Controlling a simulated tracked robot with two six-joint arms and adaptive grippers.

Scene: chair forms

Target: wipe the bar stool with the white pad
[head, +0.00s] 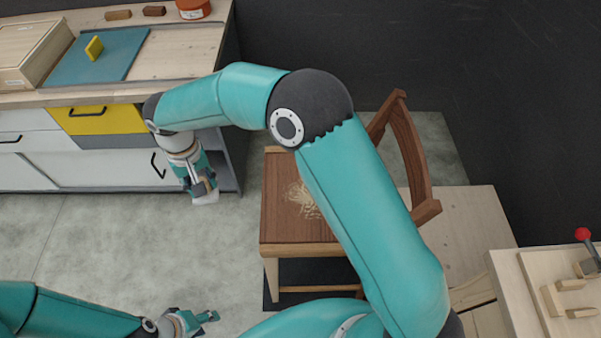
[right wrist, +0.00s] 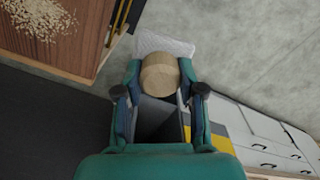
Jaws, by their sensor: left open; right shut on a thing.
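The bar stool (head: 279,223) is brown wood with a backrest and stands at the middle of the head view, partly hidden behind my right arm. Pale shavings (head: 303,200) lie on its seat; they also show at the top left of the right wrist view (right wrist: 38,18). My right gripper (head: 201,184) is shut on the white pad (head: 206,198), left of the seat and apart from it. In the right wrist view the pad (right wrist: 164,42) has a tan round handle (right wrist: 160,73) between the fingers. My left gripper (head: 210,317) is open and empty at the lower left.
A workbench (head: 185,66) with a yellow drawer (head: 95,119) stands at the upper left, bearing a blue mat (head: 112,60) and a wooden case (head: 30,52). Another bench (head: 515,300) is at the lower right. Bare floor (head: 110,235) lies left of the stool.

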